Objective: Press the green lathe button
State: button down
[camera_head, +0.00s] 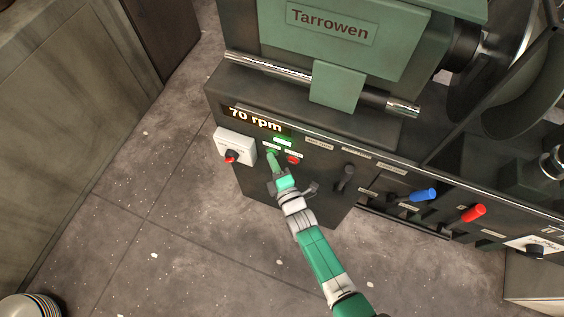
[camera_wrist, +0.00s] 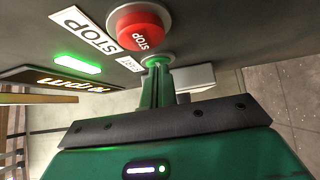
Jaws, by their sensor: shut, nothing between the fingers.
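The green lathe button (camera_wrist: 157,58) sits in a round pale ring on the dark panel, beside the larger red STOP button (camera_wrist: 140,28). In the wrist view, the tips of my gripper (camera_wrist: 156,72) are right at the green button and appear to touch it, hiding most of its face. My gripper is shut and empty, its narrow green fingers together. In the head view, my gripper (camera_head: 271,155) reaches up to the panel just left of the red STOP button (camera_head: 293,160), covering the green button. How far the button is pushed in cannot be told.
The display (camera_head: 255,120) reads 70 rpm, and a green light (camera_head: 283,141) glows below it. A white box with a red-marked knob (camera_head: 232,155) is at left. A black lever (camera_head: 345,178), a blue-handled lever (camera_head: 423,195) and a red-handled lever (camera_head: 473,213) are to the right.

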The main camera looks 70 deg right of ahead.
jog(key=shift+s+d+f, duration=0.1)
jog(key=shift+s+d, duration=0.1)
jog(key=s+a+p, duration=0.6)
jog(key=a+p, duration=0.1)
jog(key=a, duration=0.4)
jog(key=shift+s+a, duration=0.15)
jog(key=shift+a, duration=0.2)
dwell(0.5)
